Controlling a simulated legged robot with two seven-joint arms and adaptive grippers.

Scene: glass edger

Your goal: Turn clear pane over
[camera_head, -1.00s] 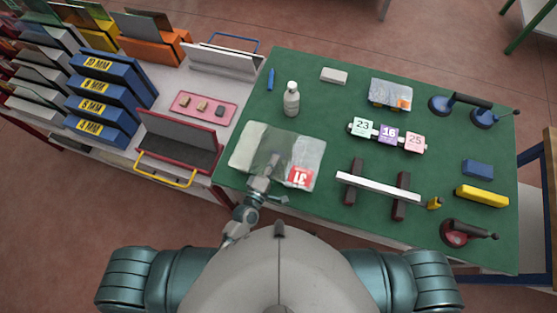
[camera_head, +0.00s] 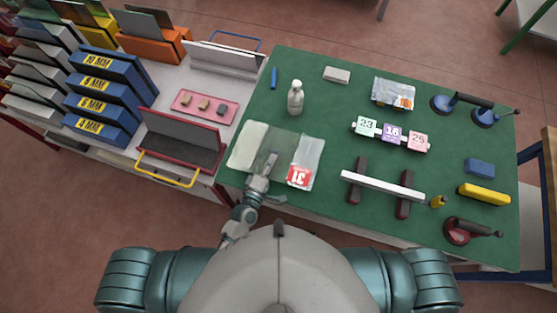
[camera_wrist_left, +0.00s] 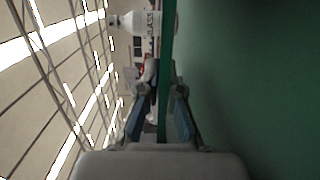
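The clear pane (camera_head: 273,147) lies low over the front left part of the green table, with paler strips at its left and right. A red label with dark-on-white digits (camera_head: 299,176) shows at its front right. My left gripper (camera_head: 268,166) is at the pane's front edge. In the left wrist view, the pane shows edge-on as a thin green strip (camera_wrist_left: 166,60) between the two fingers (camera_wrist_left: 160,112). The fingers stand apart on either side of it, with gaps visible, so they look open. My right gripper is out of view.
A white bottle (camera_head: 295,98) stands just behind the pane. Number cards (camera_head: 392,134), a white bar on dark supports (camera_head: 382,186) and suction lifters (camera_head: 470,231) lie to the right. A red rack (camera_head: 180,142) stands to the left.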

